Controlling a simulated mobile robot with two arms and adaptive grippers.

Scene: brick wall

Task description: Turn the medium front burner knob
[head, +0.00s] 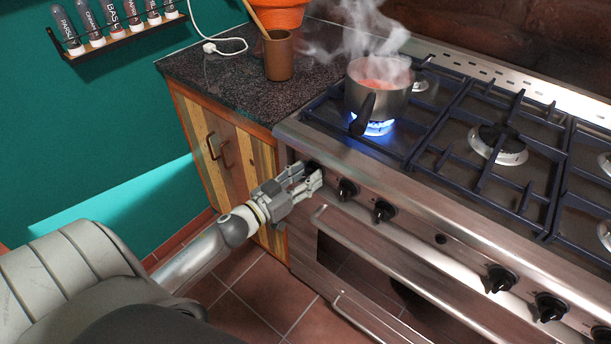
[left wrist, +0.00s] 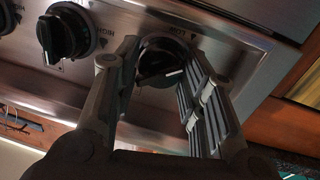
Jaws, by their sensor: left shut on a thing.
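A row of black burner knobs runs along the steel front of the stove (head: 430,238). My left gripper (head: 312,180) is at the left end of this row, its fingers on either side of the leftmost knob (left wrist: 158,65), which they hide for the most part in the head view. In the left wrist view, the gripper (left wrist: 165,80) is shut on this knob, whose white mark shows between the fingers. The neighbouring knob (head: 346,190) is free; it also shows in the left wrist view (left wrist: 65,37). The front left burner (head: 372,128) burns with a blue flame. My right gripper is not in view.
A steaming pot (head: 385,100) stands over the flame, its dark handle pointing towards the front. Oven door handles (head: 400,262) stick out below the knobs. A wooden cabinet (head: 235,150) with a dark countertop (head: 215,80) adjoins the stove on the left.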

